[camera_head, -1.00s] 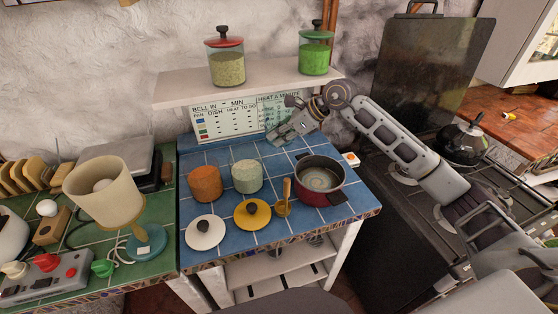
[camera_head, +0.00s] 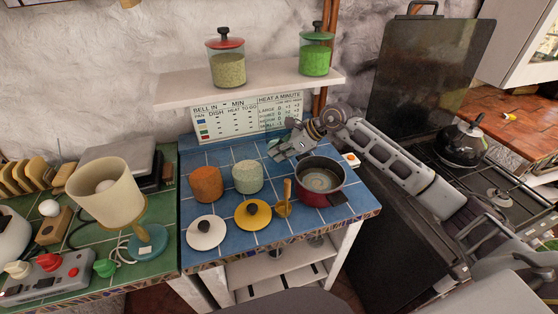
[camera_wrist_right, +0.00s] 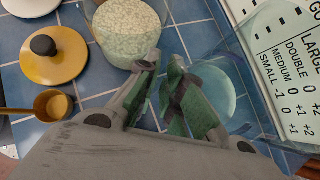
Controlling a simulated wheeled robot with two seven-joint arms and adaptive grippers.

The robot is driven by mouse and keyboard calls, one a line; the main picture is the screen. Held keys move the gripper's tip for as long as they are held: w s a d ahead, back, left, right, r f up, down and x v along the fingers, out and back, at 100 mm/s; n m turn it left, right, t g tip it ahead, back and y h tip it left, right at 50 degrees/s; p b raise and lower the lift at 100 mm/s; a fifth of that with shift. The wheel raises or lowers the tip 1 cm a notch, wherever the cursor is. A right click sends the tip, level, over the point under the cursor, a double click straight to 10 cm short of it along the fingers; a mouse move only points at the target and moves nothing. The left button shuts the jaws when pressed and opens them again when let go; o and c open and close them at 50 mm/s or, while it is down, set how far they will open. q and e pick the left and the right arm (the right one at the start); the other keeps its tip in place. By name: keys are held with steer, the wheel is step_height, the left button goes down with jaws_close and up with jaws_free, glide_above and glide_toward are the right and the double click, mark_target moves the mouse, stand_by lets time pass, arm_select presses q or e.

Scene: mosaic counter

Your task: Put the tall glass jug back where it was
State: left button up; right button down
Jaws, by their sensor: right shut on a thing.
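The tall glass jug is clear and hard to make out. In the right wrist view its faint blue-green round glass (camera_wrist_right: 218,88) shows just right of my fingers, near the printed chart. My right gripper (camera_head: 277,152) is low over the back of the blue tiled counter (camera_head: 219,156), left of and behind the red pot. In the wrist view the right gripper (camera_wrist_right: 163,68) is shut on the jug, though the exact grip is unclear. I cannot tell whether the jug's base touches the tiles. My left gripper is out of view.
The red pot (camera_head: 336,197) is close to my right gripper. Pale green (camera_head: 247,178) and orange (camera_head: 205,185) canisters stand to its left, with white (camera_head: 206,236) and yellow (camera_head: 250,217) lids in front. A shelf (camera_head: 180,91) with two jars overhangs the back. The chart (camera_head: 228,122) stands behind.

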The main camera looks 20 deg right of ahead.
steer(key=shift+f, duration=1.7)
steer(key=shift+f, duration=0.2)
steer(key=c, duration=1.6)
jaws_free()
steer(key=shift+o, duration=0.3)
steer(key=shift+r, duration=0.1)
